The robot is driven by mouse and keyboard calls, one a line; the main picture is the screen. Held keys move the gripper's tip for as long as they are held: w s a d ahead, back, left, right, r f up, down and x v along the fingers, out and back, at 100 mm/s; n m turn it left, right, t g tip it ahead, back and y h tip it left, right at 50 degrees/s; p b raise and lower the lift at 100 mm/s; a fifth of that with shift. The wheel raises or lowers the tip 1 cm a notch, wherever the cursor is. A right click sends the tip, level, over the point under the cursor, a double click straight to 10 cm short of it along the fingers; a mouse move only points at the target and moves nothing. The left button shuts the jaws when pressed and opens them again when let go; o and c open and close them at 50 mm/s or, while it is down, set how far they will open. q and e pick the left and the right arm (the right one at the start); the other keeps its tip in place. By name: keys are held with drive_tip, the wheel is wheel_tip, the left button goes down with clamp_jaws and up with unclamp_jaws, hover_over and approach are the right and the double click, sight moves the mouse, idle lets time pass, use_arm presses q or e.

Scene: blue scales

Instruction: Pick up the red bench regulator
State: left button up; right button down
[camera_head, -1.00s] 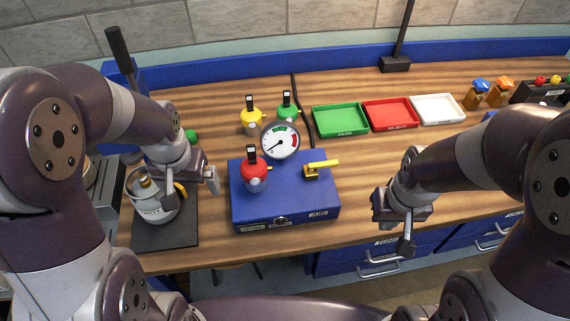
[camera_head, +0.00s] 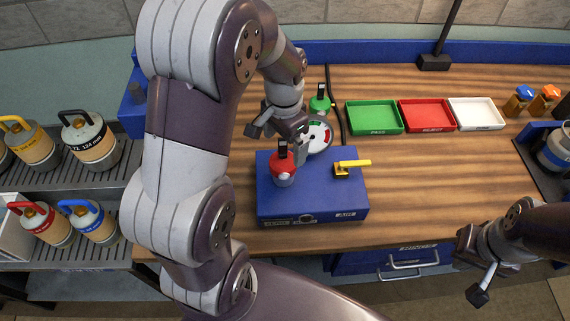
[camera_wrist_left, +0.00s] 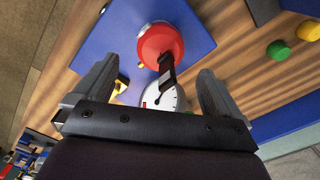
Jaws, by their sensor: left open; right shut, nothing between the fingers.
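The red bench regulator (camera_head: 284,170) stands upright on the blue box (camera_head: 330,205), with a dark stem on top. In the left wrist view the red regulator (camera_wrist_left: 160,45) lies ahead of the fingertips, roughly centred between them, with its dark stem pointing back into the gap. My left gripper (camera_head: 290,140) is open, behind and just above the regulator, and is not closed on it; it also shows in the left wrist view (camera_wrist_left: 160,78). Whether a finger touches the stem is unclear. My right gripper (camera_head: 467,245) is shut and empty at the lower right, away from the box.
A round gauge (camera_head: 319,137) stands close behind the regulator. A yellow-handled valve (camera_head: 350,165) is on the box's right. A green regulator (camera_head: 320,104) is behind. Green (camera_head: 374,117), red (camera_head: 427,115) and white (camera_head: 477,114) trays lie back right. Bare wood lies right of the box.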

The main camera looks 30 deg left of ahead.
sight(283, 159)
use_arm(q)
drive_tip(key=f, duration=0.3)
drive_tip(key=f+p, duration=0.1)
drive_tip(key=shift+s+a+f, duration=0.1)
drive_tip(key=shift+s+f, duration=0.1)
drive_tip(key=shift+s, duration=0.05)
drive_tip(key=shift+w+f, duration=0.1)
drive_tip(key=shift+f, duration=0.2)
drive_tip(key=c, duration=1.4)
drive_tip(key=shift+r, duration=0.1)
